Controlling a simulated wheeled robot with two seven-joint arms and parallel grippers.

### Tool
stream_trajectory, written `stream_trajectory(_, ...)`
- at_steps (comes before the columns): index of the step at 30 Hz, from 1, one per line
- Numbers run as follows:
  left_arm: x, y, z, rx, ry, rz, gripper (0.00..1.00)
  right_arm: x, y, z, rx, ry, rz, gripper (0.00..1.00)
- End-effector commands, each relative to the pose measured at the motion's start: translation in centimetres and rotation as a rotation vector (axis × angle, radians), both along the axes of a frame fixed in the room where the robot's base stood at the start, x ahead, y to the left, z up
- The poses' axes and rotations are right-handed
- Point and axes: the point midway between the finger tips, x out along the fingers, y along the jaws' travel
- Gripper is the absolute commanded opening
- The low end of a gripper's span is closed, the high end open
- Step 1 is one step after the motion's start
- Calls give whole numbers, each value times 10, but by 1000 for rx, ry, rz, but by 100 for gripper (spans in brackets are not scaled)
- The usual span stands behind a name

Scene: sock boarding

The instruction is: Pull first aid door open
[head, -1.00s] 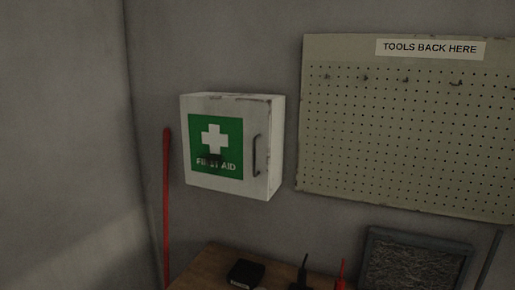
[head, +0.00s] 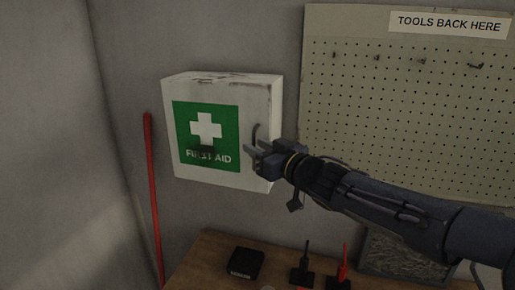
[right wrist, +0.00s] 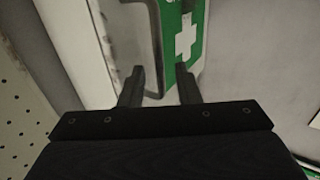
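The first aid cabinet (head: 260,95) is a worn white box on the wall. Its door has a green panel (head: 183,125) with a white cross and looks shut. The dark bar handle (head: 256,132) is at the door's right side; its lower part is hidden behind my right gripper (head: 254,157) in the head view. In the right wrist view my right gripper (right wrist: 160,70) is open, and the handle (right wrist: 156,45) runs between its two fingers. I cannot tell whether a finger touches it. My left gripper is not in view.
A pegboard (head: 400,110) hangs right of the cabinet. Below is a wooden bench (head: 205,265) with a black box (head: 246,263), a black tool (head: 302,277) and a red-and-black tool (head: 343,270). A red pole (head: 151,180) leans at the left.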

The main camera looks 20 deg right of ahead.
Motion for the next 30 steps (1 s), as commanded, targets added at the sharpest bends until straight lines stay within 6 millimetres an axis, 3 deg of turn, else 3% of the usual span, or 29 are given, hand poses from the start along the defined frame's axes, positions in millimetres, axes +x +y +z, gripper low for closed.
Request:
stream_trajectory(11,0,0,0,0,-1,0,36,7,2,0,1,0,-1,29)
stream_trajectory(18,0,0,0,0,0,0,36,6,2,0,1,0,-1,0)
stream_trajectory(30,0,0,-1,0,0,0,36,7,4,0,1,0,-2,0)
